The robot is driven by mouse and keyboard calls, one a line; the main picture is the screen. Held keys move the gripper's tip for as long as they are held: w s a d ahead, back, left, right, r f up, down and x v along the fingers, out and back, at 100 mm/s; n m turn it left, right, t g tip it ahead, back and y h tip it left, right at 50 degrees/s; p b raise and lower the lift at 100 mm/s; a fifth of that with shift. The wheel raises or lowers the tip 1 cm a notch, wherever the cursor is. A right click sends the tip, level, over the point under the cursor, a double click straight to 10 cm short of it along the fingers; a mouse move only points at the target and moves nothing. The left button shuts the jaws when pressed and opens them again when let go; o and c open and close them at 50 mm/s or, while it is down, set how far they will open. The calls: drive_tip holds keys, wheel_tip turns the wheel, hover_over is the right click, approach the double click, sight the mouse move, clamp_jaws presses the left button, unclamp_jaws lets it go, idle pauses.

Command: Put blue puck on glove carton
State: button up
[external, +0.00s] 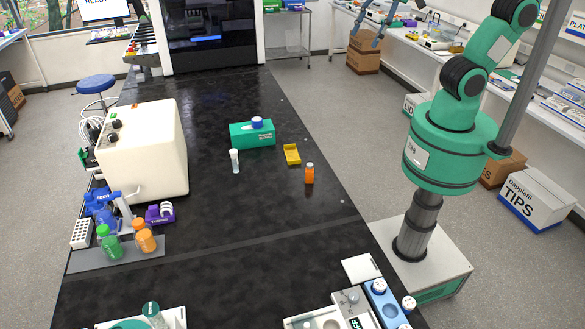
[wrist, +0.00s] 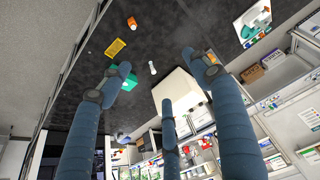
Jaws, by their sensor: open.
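The green glove carton (external: 240,139) lies on the black bench near its middle in the external view. The blue puck (external: 257,122), with a white lower part, sits on top of the carton. In the wrist view the carton (wrist: 117,84) is partly hidden behind my left finger, and I cannot make out the puck. My gripper (external: 372,36) is at the top of the external view, raised and well to the right of the carton. Its blue-grey fingers are spread wide in the wrist view (wrist: 160,73), with nothing between them.
A white vial (external: 235,161), a yellow tray (external: 292,154) and an orange bottle (external: 309,174) stand close to the carton. A large cream machine (external: 150,150) is on the left. Bottles and racks crowd the front left. The bench's middle front is clear.

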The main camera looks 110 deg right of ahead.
drive_tip(key=s+a+f, duration=0.2)
drive_tip(key=s+a, duration=0.2)
drive_tip(key=s, duration=0.5)
drive_tip(key=shift+n+t+y, duration=0.3)
drive_tip(key=shift+n+t, duration=0.1)
drive_tip(key=shift+f, duration=0.15)
wheel_tip(320, 180, down, 15)
drive_tip(key=b, duration=1.5)
